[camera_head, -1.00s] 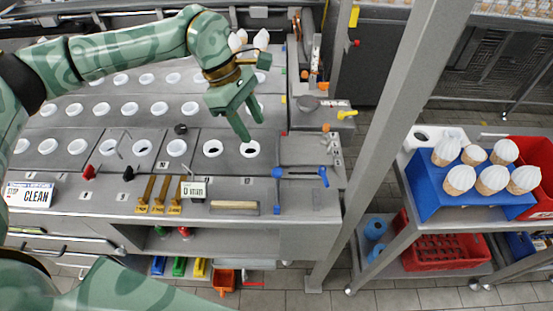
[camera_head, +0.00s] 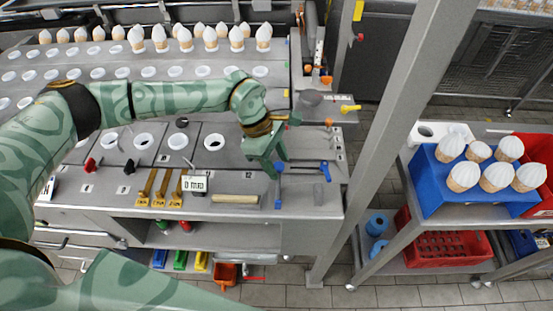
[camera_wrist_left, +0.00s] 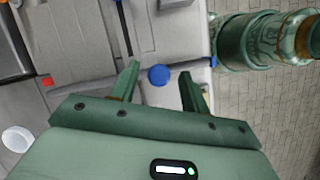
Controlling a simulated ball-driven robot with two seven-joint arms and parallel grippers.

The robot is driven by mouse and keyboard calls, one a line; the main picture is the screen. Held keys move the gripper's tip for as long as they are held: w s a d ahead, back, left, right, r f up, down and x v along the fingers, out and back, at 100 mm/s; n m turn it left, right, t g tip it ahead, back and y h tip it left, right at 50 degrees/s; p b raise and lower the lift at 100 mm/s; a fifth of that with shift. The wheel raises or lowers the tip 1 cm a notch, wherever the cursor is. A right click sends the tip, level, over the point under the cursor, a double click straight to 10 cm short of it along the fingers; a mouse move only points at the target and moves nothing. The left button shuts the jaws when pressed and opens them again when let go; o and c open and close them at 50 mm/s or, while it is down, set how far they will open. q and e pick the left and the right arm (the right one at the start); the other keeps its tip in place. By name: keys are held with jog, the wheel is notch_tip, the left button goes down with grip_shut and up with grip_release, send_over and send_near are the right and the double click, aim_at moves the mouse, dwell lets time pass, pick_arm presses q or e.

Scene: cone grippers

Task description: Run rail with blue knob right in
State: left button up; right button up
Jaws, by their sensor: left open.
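A blue knob (camera_head: 278,169) sits at the left end of a thin rail (camera_head: 304,169) on the grey counter's right part. A blue piece (camera_head: 326,171) is at the rail's right end. My left gripper (camera_head: 273,174) is over the left knob, and its fingers partly cover that area. In the left wrist view, the round blue knob (camera_wrist_left: 159,75) shows between the two spread fingertips of my left gripper (camera_wrist_left: 160,76), with a gap on both sides. I cannot tell the height between fingers and knob. My right gripper is not in view.
A row of white-topped cones (camera_head: 210,37) stands at the back, behind round white-rimmed holes (camera_head: 214,142). A small display (camera_head: 194,184) and a beige bar (camera_head: 235,199) are left of the gripper. A metal post (camera_head: 395,130) rises right of the counter.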

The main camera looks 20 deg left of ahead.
pick_arm(q)
grip_shut()
jog(key=shift+s+a+r+p, duration=0.1)
jog(key=shift+s+a+p, duration=0.1)
jog(key=shift+a, duration=0.35)
jog(key=shift+s+a+p, duration=0.1)
jog(key=shift+a+p, duration=0.05)
jog(key=shift+a, duration=0.6)
grip_release()
jog(key=shift+d, duration=0.15)
jog(key=v, duration=1.6)
jog(key=shift+w, duration=0.1)
